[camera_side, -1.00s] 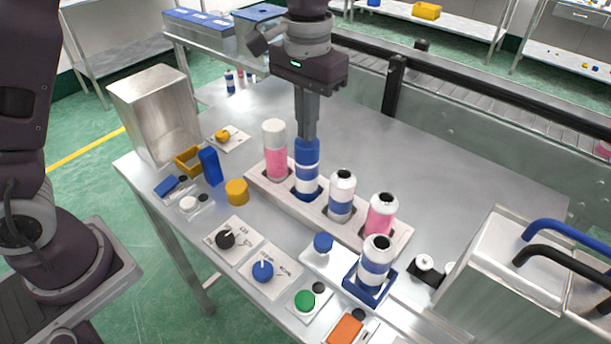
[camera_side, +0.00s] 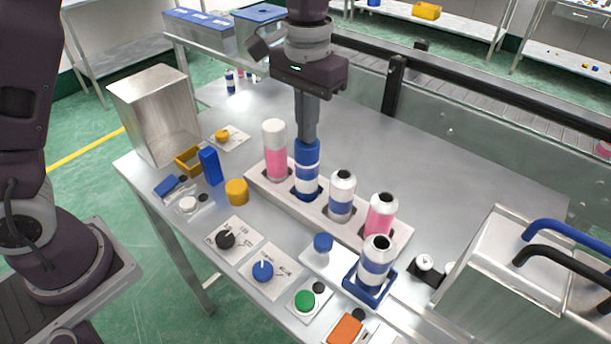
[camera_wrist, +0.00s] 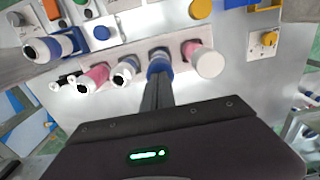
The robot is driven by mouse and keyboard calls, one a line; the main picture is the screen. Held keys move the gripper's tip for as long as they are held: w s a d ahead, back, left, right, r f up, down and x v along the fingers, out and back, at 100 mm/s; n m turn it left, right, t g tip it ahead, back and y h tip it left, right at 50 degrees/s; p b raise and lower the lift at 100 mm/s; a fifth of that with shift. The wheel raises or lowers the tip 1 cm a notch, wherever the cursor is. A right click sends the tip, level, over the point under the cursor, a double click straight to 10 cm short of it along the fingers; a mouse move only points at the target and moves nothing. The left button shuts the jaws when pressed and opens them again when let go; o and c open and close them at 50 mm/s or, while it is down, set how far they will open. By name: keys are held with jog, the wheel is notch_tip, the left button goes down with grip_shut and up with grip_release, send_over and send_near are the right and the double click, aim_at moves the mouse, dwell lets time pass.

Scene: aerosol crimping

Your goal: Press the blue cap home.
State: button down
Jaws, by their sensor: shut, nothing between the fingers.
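The blue cap (camera_side: 307,151) sits on a blue-and-white can (camera_side: 307,183), upright in the second place of the pale rack (camera_side: 264,187). My gripper (camera_side: 307,138) is shut and empty, pointing down, with its fingertips on or just over the cap's top; I cannot tell whether they touch. In the wrist view my gripper (camera_wrist: 157,80) points at the blue cap (camera_wrist: 158,68), which it partly hides. How far the cap is seated does not show clearly.
Beside it in the rack stand a white-capped pink can (camera_side: 275,150), an open blue-banded can (camera_side: 342,196) and an open pink can (camera_side: 381,216). Another open can (camera_side: 375,266) stands in a blue holder (camera_side: 386,288). A metal box (camera_side: 155,115) stands at left.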

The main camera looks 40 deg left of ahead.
jog(key=shift+f, duration=0.15)
notch_tip(320, 180, up, 10)
jog(key=shift+r, duration=0.25)
dwell(0.9)
jog(key=s+a+f+t, duration=0.1)
jog(key=s+a, duration=0.3)
jog(key=s, duration=0.8)
jog(key=s+a+f+t, duration=0.2)
jog(key=s+a+t, duration=0.2)
jog(key=s, duration=0.8)
jog(key=shift+a+t, duration=0.3)
jog(key=shift+a, duration=0.4)
jog(key=shift+r, duration=0.1)
